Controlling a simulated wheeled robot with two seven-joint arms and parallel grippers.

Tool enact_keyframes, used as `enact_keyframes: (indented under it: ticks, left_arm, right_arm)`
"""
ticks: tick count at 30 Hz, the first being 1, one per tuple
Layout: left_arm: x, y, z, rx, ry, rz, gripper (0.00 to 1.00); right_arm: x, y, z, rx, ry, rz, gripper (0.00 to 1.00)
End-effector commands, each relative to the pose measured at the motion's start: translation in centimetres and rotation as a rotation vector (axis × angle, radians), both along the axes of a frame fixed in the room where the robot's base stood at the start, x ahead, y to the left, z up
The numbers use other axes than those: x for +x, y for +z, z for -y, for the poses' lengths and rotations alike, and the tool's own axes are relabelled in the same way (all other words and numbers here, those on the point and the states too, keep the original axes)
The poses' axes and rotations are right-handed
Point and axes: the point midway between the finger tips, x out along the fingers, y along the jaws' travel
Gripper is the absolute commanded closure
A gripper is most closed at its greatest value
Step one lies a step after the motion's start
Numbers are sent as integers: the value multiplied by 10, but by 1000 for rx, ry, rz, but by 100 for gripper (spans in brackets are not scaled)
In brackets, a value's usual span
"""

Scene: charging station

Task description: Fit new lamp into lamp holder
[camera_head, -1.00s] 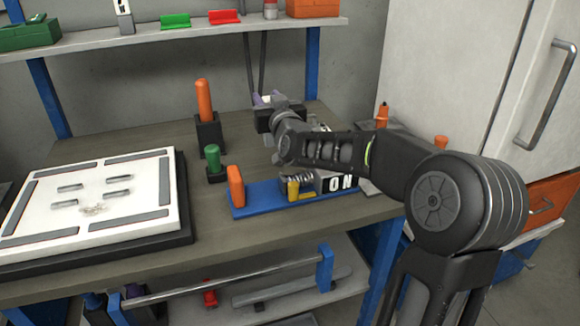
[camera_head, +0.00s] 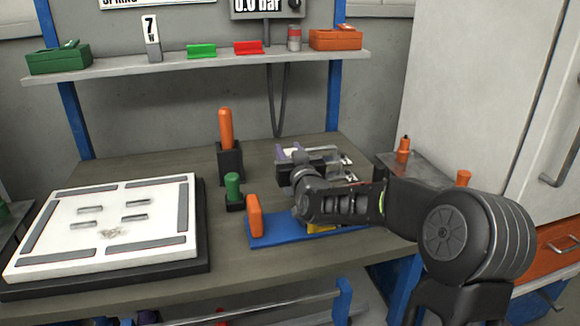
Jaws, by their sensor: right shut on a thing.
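My right gripper (camera_head: 318,160) reaches over the back right of the workbench from the right, above and behind a blue base plate (camera_head: 285,241). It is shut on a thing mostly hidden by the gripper. A purple and pale piece (camera_head: 288,151) shows beside the jaws; I cannot tell whether this is the lamp or part of the holder. My forearm covers most of the fixture on the blue plate; an orange upright piece (camera_head: 255,216) stands at its left end. I cannot make out the lamp holder for certain. My left gripper is out of view.
A white panel on a black base (camera_head: 111,223) fills the left of the workbench (camera_head: 228,254). A green-topped peg (camera_head: 232,187) and an orange handle in a black block (camera_head: 226,126) stand near my gripper. A shelf (camera_head: 200,66) runs behind. A pale cabinet (camera_head: 470,85) stands right.

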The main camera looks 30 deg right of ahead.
Motion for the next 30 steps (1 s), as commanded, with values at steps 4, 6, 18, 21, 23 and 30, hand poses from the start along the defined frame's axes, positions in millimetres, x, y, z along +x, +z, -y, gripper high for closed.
enact_keyframes:
  ticks: [4, 6, 18, 21, 23, 30]
  left_arm:
    - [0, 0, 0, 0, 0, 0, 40]
    - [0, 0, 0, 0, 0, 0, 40]
    - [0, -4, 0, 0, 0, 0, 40]
    - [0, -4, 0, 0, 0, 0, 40]
    - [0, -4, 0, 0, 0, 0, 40]
    - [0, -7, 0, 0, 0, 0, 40]
  right_arm:
    - [0, 1, 0, 0, 0, 1, 100]
    - [0, -2, 0, 0, 0, 0, 100]
    - [0, -36, 0, -1, 0, 2, 100]
    - [0, -36, 0, -1, 0, 2, 100]
    - [0, -36, 0, -1, 0, 2, 100]
    - [0, -39, 0, 0, 0, 1, 59]
